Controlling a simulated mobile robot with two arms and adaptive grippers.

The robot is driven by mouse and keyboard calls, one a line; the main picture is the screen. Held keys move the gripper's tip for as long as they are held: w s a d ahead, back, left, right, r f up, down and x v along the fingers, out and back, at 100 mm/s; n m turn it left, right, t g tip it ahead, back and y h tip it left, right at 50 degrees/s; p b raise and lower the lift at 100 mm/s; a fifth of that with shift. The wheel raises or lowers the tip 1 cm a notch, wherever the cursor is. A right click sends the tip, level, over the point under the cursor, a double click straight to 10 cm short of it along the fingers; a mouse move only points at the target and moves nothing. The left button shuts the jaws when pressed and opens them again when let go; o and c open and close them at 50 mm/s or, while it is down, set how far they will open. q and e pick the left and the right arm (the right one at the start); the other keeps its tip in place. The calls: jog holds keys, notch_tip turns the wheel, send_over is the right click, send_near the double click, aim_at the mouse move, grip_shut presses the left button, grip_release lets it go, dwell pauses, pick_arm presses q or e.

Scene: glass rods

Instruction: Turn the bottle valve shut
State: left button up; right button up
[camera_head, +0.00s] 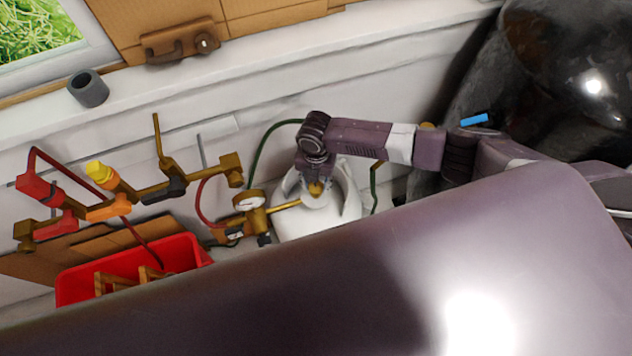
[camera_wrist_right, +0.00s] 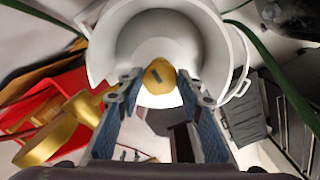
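The white gas bottle (camera_head: 345,222) stands upright by the wall in the head view; it also fills the top of the right wrist view (camera_wrist_right: 215,50). Its brass valve knob (camera_head: 316,189) is on top and shows as a round gold knob with a dark mark in the wrist view (camera_wrist_right: 158,76). My right gripper (camera_wrist_right: 160,80) points down at the bottle top, its fingers on either side of the knob. Small gaps seem to show between fingertips and knob. The right gripper in the head view (camera_head: 316,180) partly hides the valve. My left gripper is not in view.
A brass regulator with gauge (camera_head: 249,201) sits left of the bottle, joined to it. Several colored valves line a brass pipe (camera_head: 150,192) further left. A red crate (camera_head: 185,256) is below them. A green hose (camera_head: 258,150) and a dark shiny mass (camera_head: 560,60) flank the bottle.

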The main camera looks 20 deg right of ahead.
jog(key=c, duration=0.4)
jog(key=shift+o, duration=0.2)
jog(key=shift+r+m, duration=0.1)
jog(key=shift+m, duration=0.6)
jog(key=m+p, duration=0.2)
jog(key=m, duration=0.2)
jog(key=m+p, duration=0.1)
jog(key=m, duration=0.2)
jog(key=shift+m, duration=0.4)
jog(key=m+p, duration=0.2)
jog(key=m, duration=0.2)
jog(key=shift+m, duration=0.3)
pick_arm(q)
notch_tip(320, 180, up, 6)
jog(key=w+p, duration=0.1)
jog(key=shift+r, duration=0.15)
pick_arm(e)
jog(key=shift+m, duration=2.1)
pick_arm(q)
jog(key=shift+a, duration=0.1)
pick_arm(e)
jog(key=shift+w, duration=0.1)
